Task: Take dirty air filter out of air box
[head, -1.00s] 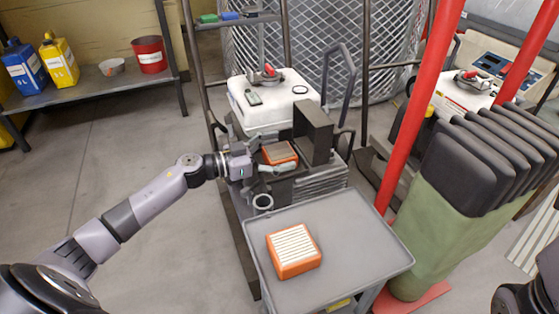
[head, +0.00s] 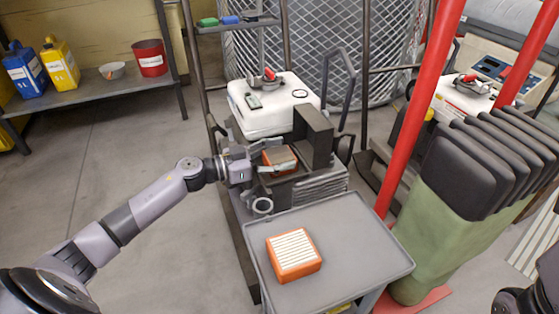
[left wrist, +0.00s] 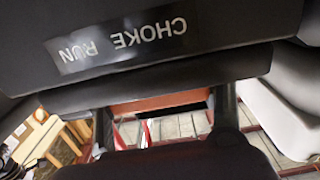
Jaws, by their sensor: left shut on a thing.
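The dirty air filter (head: 281,155), with an orange frame and a dull grey-brown top, sits in the dark air box of the engine in the head view. My left gripper (head: 268,168) reaches in from the left and is shut on this filter. In the left wrist view, the filter's orange edge (left wrist: 155,103) shows between the two dark fingers (left wrist: 163,118). Much of the filter is hidden there. A dark upright cover (head: 316,135) stands at the box's right. My right gripper is not in view.
A clean filter (head: 294,252), orange with white pleats, lies on the grey tray (head: 365,245) in front, with bare tray to its right. A white tank (head: 275,112) stands behind the box. A red post (head: 405,115) rises at the right. A label reads CHOKE RUN (left wrist: 120,40).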

